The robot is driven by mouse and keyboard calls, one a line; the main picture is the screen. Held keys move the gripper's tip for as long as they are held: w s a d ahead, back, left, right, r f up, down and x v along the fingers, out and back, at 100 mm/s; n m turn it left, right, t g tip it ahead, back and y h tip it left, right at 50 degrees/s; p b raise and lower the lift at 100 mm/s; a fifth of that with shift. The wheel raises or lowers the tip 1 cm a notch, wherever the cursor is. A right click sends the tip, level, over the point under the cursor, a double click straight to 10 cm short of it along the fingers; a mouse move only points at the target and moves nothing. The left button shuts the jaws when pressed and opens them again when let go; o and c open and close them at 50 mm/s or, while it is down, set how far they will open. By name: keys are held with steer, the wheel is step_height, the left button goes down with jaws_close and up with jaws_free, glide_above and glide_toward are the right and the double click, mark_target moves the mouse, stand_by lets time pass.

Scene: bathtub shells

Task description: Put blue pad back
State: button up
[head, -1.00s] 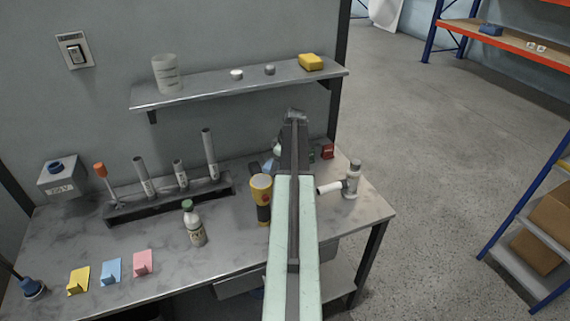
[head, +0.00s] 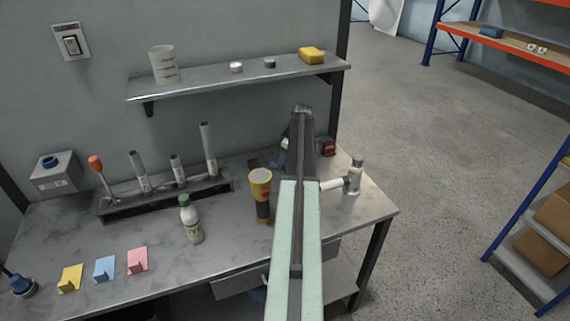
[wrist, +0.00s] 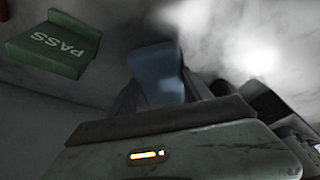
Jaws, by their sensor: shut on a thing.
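A dark blue piece, which I take for the blue pad (wrist: 158,70), stands between the jaws of my gripper (wrist: 160,92) in the wrist view. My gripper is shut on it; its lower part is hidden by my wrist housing. In the head view my arm hides the gripper and the piece at the back of the workbench (head: 225,245). A light blue piece with a small raised block (head: 104,268) lies at the bench's front left, between a yellow piece (head: 70,277) and a pink piece (head: 137,260).
A green PASS block (wrist: 55,45) is left of the gripper in the wrist view. A bottle (head: 190,220), a flashlight (head: 262,195) and a tube rack (head: 165,195) stand on the bench. A grey fitting (head: 355,178) is at right. A wall shelf (head: 205,82) overhangs the back.

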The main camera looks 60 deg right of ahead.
steer(key=shift+f, duration=0.15)
steer(key=o, duration=1.5)
steer(key=p+v, duration=1.1)
steer(key=v, duration=0.1)
steer(key=shift+r+p, duration=0.3)
steer(key=shift+f, duration=0.1)
